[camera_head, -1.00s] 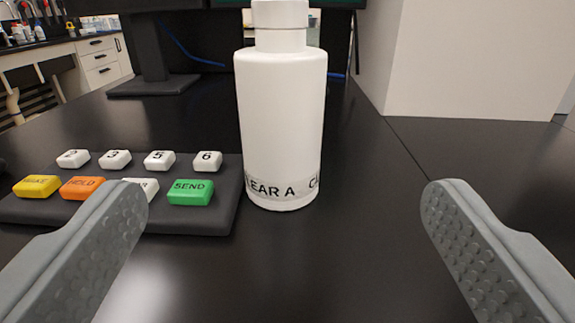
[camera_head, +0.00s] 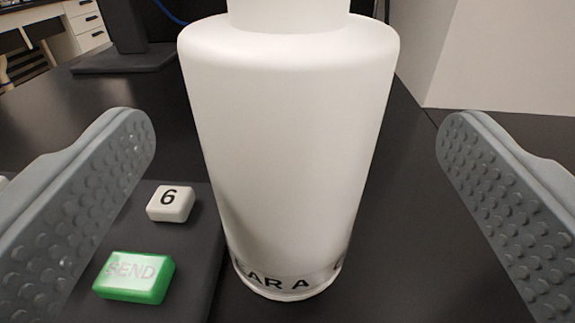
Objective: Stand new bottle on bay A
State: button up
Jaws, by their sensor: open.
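A white bottle (camera_head: 290,140) stands upright on the black bench top, with a label band near its base that partly reads "AR A". Its top is cut off by the upper edge of the view. My gripper (camera_head: 297,135) is open, one finger on each side of the bottle, with a gap between each finger and the bottle. The fingertips show at about the height of the bottle's middle. Nothing is held. Bay A cannot be made out in this view.
A dark keypad (camera_head: 195,235) lies close to the bottle's left, with a green SEND key (camera_head: 134,277) and a white 6 key (camera_head: 170,203). A monitor stand (camera_head: 125,45) is behind left. A pale block (camera_head: 500,55) stands behind right. Bench right of the bottle is clear.

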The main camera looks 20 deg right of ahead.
jog(key=x, duration=0.5)
jog(key=shift+a+f, duration=0.15)
jog(key=shift+f, duration=0.05)
jog(key=c, duration=1.9)
jog(key=shift+o, duration=0.2)
jog(key=shift+r, duration=0.15)
